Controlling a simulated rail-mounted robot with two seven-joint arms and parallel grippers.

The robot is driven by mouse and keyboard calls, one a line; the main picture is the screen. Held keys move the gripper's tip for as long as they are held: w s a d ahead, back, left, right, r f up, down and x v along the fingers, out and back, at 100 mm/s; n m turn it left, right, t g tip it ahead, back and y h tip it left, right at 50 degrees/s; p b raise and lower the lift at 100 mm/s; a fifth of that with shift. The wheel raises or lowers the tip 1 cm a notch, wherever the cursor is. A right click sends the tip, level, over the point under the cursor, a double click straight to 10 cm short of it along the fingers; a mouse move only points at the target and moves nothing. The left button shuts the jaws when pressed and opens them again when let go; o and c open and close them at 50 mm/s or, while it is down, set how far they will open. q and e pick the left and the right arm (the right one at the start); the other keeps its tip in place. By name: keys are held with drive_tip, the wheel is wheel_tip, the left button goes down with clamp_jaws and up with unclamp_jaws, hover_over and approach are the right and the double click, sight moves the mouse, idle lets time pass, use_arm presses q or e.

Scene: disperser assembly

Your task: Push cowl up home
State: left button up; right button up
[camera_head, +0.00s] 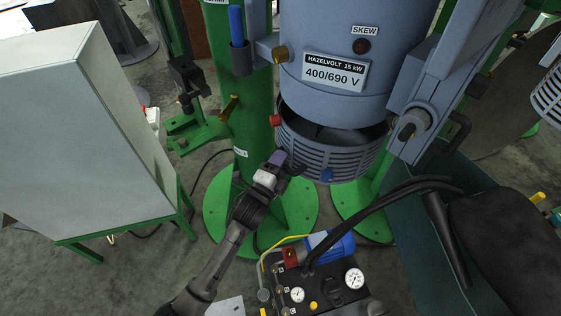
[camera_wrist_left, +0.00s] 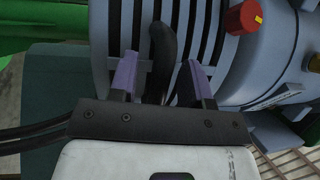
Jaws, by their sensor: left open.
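The cowl (camera_head: 325,153) is a grey-blue slotted ring hanging under the grey-blue motor (camera_head: 335,100). A dark gap shows between the cowl's rim and the motor's lower edge. In the wrist view the cowl's slots (camera_wrist_left: 225,45) fill the upper middle. A black curved handle (camera_wrist_left: 162,55) stands out from the cowl. My left gripper (camera_head: 277,162) is at the cowl's left side. In the wrist view its purple fingers (camera_wrist_left: 160,80) are apart, one on each side of the handle, with space showing beside it. My right gripper is not in view.
A red knob (camera_head: 275,121) sits by the gap on the left. A green column (camera_head: 240,130) stands behind my left gripper. A gauge panel (camera_head: 320,285) with black hoses (camera_head: 385,198) is below the cowl. A grey cabinet (camera_head: 80,130) stands at left.

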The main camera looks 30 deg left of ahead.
use_arm(q)
drive_tip(key=shift+c, duration=0.2)
clamp_jaws()
idle(0.3)
